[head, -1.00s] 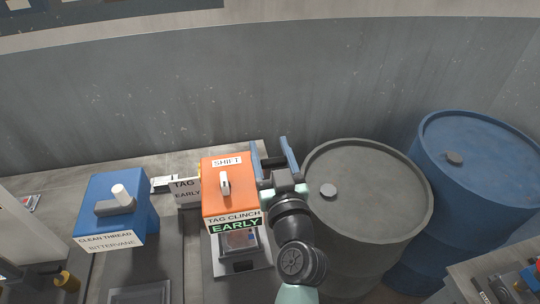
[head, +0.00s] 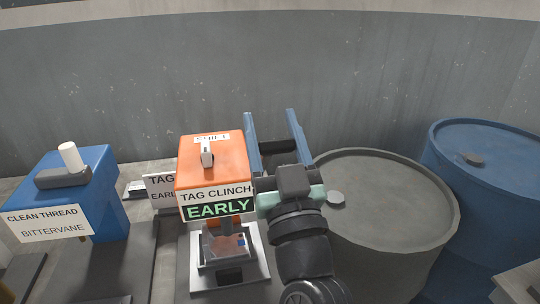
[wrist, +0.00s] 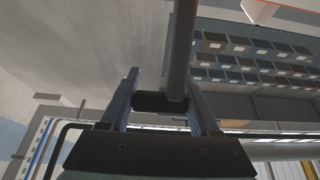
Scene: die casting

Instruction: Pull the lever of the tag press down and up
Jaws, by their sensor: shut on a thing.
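The tag press is an orange box (head: 214,163) marked "TAG CLINCH" and "EARLY", with a small white-tipped switch on top. It stands on a pale base (head: 230,275) in the head view. My gripper (head: 272,125) is just right of the press, with its two blue fingers pointing up and away. A dark lever grip (head: 279,147) lies crosswise between the fingers. In the wrist view my gripper (wrist: 163,95) is shut on this dark lever grip (wrist: 155,103), and a grey rod (wrist: 181,45) runs up from it. The lever's join to the press is hidden.
A grey drum (head: 400,205) stands close to the right of my arm, with a blue drum (head: 490,165) beyond it. A blue "CLEAN THREAD" box (head: 110,190) stands left of the press. A grey wall (head: 300,70) is behind.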

